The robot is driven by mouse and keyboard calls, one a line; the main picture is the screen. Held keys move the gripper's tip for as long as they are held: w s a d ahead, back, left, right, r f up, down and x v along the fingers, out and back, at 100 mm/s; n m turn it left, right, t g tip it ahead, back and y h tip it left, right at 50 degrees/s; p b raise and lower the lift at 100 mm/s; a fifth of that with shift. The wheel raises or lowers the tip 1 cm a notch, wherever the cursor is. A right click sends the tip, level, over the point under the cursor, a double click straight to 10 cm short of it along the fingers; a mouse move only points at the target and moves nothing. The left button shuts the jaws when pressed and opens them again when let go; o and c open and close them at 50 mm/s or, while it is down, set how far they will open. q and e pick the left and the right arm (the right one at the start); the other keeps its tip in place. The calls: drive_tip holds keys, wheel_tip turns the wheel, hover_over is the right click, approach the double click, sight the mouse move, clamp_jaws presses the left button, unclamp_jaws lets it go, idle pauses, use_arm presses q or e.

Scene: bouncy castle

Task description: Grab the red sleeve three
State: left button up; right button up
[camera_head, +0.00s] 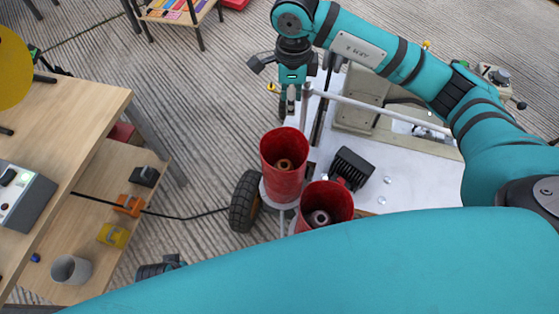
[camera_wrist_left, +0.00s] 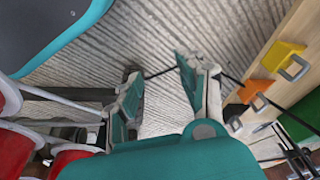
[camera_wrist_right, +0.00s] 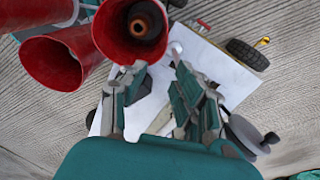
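Two red open-topped sleeves stand on the cart in the head view: the nearer-to-centre one (camera_head: 284,172) with a brown core inside, and another (camera_head: 335,203) to its lower right. I cannot read a number on either. In the right wrist view, red sleeves (camera_wrist_right: 65,60) (camera_wrist_right: 112,42) fill the upper left, with part of a third at the corner. My right gripper (camera_wrist_right: 160,72) is open and empty, its left fingertip close below a sleeve's rim; contact is unclear. My left gripper (camera_wrist_left: 160,70) is open and empty over the floor. Red sleeves (camera_wrist_left: 12,150) show at that view's left edge.
The white cart top (camera_head: 400,180) carries a black block (camera_head: 352,167) beside the sleeves. A black wheel (camera_head: 245,200) is at its left. A wooden bench (camera_head: 75,120) with orange and yellow items stands left. Ribbed floor (camera_head: 215,120) lies clear between bench and cart.

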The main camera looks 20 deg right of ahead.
drive_tip(key=b, duration=0.1)
hover_over(285, 138)
wheel_tip(285, 138, down, 10)
wheel_tip(285, 138, down, 6)
drive_tip(key=shift+r+b, duration=0.2)
drive_tip(key=shift+b, duration=0.45)
drive_tip(key=shift+w+d+f, duration=0.1)
drive_tip(key=shift+f, duration=0.3)
use_arm(q)
drive_tip(key=w+v, duration=0.2)
drive_tip(key=v, duration=0.6)
drive_tip(key=shift+r+t, duration=0.3)
drive_tip(key=shift+r, duration=0.15)
drive_tip(key=shift+w, duration=0.15)
use_arm(e)
clamp_jaws()
